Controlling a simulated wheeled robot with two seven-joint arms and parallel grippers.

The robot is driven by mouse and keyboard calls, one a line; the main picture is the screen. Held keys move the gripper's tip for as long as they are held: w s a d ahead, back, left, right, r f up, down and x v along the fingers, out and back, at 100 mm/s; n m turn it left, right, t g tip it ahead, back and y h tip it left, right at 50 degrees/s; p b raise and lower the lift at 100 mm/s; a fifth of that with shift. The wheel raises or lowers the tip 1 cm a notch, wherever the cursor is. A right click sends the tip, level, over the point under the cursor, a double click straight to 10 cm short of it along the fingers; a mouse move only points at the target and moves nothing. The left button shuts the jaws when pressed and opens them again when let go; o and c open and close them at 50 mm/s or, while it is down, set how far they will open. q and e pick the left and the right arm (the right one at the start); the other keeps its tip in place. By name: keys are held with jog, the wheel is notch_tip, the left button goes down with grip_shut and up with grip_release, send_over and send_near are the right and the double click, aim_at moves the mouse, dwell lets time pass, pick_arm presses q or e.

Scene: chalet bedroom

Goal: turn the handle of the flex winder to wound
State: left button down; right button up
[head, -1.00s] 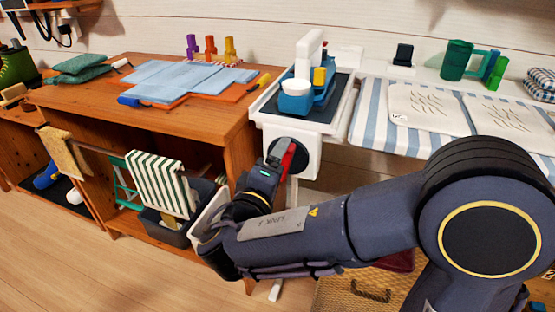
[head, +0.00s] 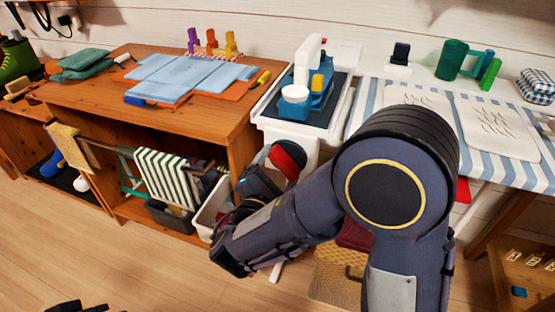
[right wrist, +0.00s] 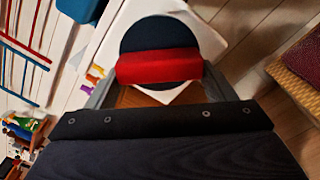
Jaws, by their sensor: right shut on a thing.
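The flex winder shows as a dark disc (right wrist: 158,35) on a pale plate in the right wrist view, with a red handle (right wrist: 160,67) across it. In the head view the red handle (head: 289,158) shows on the front of the white stand below the sink-like tray. My right gripper (right wrist: 160,84) is shut on the red handle, one finger at each end. In the head view my right gripper (head: 268,172) reaches up to the disc from below and hides part of it. Dark tips at the bottom left edge appear to be my left gripper (head: 78,306); its jaws cannot be made out.
A white-rimmed tray (head: 268,112) with a blue device (head: 319,100) stands above the winder. A wooden bench (head: 226,134) is to the left, with a pale bin (head: 212,208) below. A striped table (head: 371,96) is to the right.

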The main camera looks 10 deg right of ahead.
jog(key=n+p, duration=0.3)
jog(key=n, duration=0.1)
jog(key=shift+s+d, duration=0.1)
jog(key=n+p, duration=0.8)
jog(key=shift+s+d, duration=0.25)
jog(key=shift+d, duration=0.05)
jog(key=n+p, duration=0.8)
jog(key=shift+s+d+r, duration=0.15)
jog(key=shift+d+r, duration=0.05)
jog(key=shift+d, duration=0.05)
jog(key=n+p, duration=0.4)
jog(key=n, duration=0.1)
jog(key=shift+d+r+n+p, duration=0.1)
jog(key=shift+r+n+p, duration=0.1)
jog(key=shift+n+p, duration=0.1)
jog(key=n+p, duration=0.3)
jog(key=n, duration=0.2)
jog(key=shift+r, duration=0.15)
jog(key=n+p, duration=0.1)
jog(key=n, duration=0.2)
jog(key=shift+r+n+p, duration=0.1)
jog(key=shift+n+p, duration=0.25)
jog(key=shift+n, duration=0.05)
jog(key=shift+a+n+p, duration=0.2)
jog(key=shift+n+p, duration=0.3)
jog(key=shift+n, duration=1.5)
